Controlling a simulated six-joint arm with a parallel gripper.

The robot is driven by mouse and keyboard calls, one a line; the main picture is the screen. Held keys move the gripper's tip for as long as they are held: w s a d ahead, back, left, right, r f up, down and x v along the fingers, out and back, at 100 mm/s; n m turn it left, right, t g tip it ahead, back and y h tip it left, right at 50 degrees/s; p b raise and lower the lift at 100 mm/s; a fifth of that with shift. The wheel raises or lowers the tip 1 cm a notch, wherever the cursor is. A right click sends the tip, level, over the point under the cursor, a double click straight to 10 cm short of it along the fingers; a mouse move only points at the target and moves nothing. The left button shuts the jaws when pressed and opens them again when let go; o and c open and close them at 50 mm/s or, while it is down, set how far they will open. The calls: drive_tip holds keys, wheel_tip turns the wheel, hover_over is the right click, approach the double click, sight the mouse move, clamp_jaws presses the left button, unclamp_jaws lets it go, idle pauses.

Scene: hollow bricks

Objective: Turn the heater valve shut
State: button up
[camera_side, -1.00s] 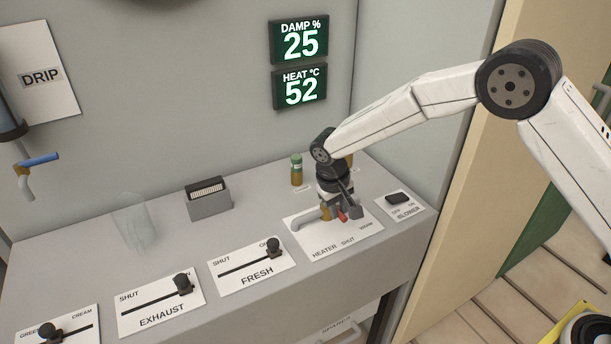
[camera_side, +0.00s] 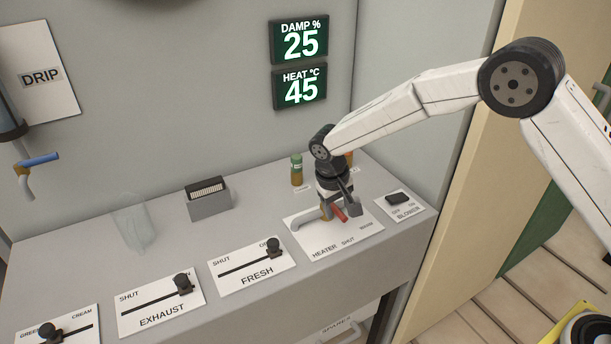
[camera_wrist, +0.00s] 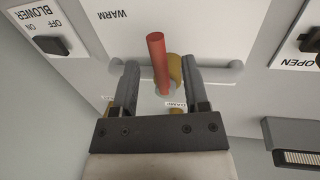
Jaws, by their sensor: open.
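The heater valve has a red lever (camera_side: 340,213) on a brass-coloured body, with a grey pipe (camera_side: 305,219) beside it on the white HEATER plate (camera_side: 318,240). In the side view the lever points toward the front of the plate, near the SHUT and WARM labels; I cannot tell which mark it lines up with. My gripper (camera_side: 343,207) is over the valve, pointing down. In the wrist view the red lever (camera_wrist: 158,62) stands between the two spread fingers of my gripper (camera_wrist: 160,75), with gaps on both sides. Part of the valve body is hidden behind my gripper.
The HEAT display (camera_side: 300,88) reads 45 and the DAMP display (camera_side: 300,40) reads 25. The BLOWER switch (camera_side: 398,198) is close on the right. The FRESH slider (camera_side: 273,246) is on the left. A small green-capped bottle (camera_side: 296,170) stands behind.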

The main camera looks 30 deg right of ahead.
wheel_tip(320, 180, up, 7)
drive_tip(key=a, duration=0.1)
drive_tip(key=shift+a, duration=0.25)
idle(0.4)
drive_tip(key=s+d+t+y, duration=0.1)
drive_tip(key=s+d, duration=0.5)
drive_tip(key=s, duration=0.5)
drive_tip(key=s+d+t+y, duration=0.1)
drive_tip(key=s+d, duration=0.6)
drive_tip(key=s, duration=0.5)
drive_tip(key=shift+t, duration=0.3)
drive_tip(key=shift+f, duration=0.1)
